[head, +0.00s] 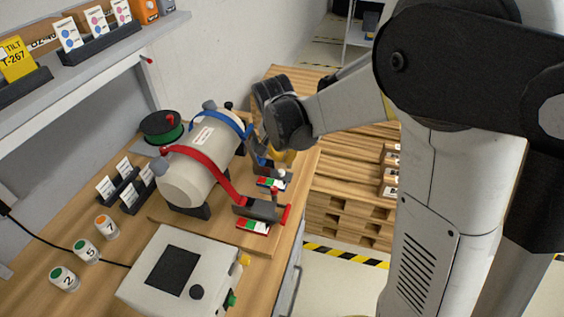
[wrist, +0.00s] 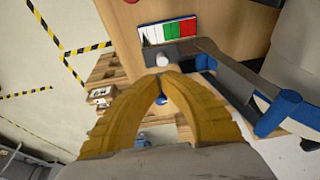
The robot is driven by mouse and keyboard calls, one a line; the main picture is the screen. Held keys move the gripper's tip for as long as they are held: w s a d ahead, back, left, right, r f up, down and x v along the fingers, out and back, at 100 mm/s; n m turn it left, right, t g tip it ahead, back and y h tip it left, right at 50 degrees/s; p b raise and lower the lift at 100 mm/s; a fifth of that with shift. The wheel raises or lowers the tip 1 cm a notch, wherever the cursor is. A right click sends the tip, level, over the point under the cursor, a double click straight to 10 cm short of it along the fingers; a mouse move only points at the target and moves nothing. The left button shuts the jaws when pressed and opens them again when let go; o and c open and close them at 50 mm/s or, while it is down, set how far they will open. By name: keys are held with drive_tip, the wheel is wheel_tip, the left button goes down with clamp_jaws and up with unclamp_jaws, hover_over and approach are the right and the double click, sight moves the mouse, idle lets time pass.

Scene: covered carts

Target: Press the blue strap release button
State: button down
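A cream tank (head: 192,178) lies on a wooden board, with a red strap (head: 205,160) around its near part and a blue strap (head: 238,122) around its far part. The blue strap's grey latch (head: 263,163) has a label with white, green and red fields (wrist: 168,30). A pale round knob (wrist: 162,60) shows just beyond my fingertips, with a blue part (wrist: 203,62) to its right. I cannot tell which blue part is the button. My yellow gripper (wrist: 157,77) is shut and empty, its tips together; contact is unclear. My arm partly hides it in the head view.
The red strap's latch (head: 262,208) stands nearer. A white box with a dark panel (head: 172,270) sits in front, beside numbered cylinders (head: 85,250). A shelf (head: 100,45) runs along the left. Stacked pallets (head: 350,185) stand right of the bench; striped tape marks the floor.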

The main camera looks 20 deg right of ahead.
drive_tip(key=p+v, duration=0.2)
drive_tip(key=v, duration=0.6)
drive_tip(key=shift+d+r, duration=0.1)
drive_tip(key=s+r+n+t+y+b, duration=0.1)
drive_tip(key=s+n, duration=0.6)
drive_tip(key=s, duration=1.1)
wheel_tip(320, 180, up, 2)
drive_tip(key=t+y, duration=0.1)
drive_tip(key=t, duration=0.2)
drive_tip(key=shift+s+r+b, duration=0.2)
drive_tip(key=shift+s+b, duration=0.1)
drive_tip(key=shift+b, duration=0.05)
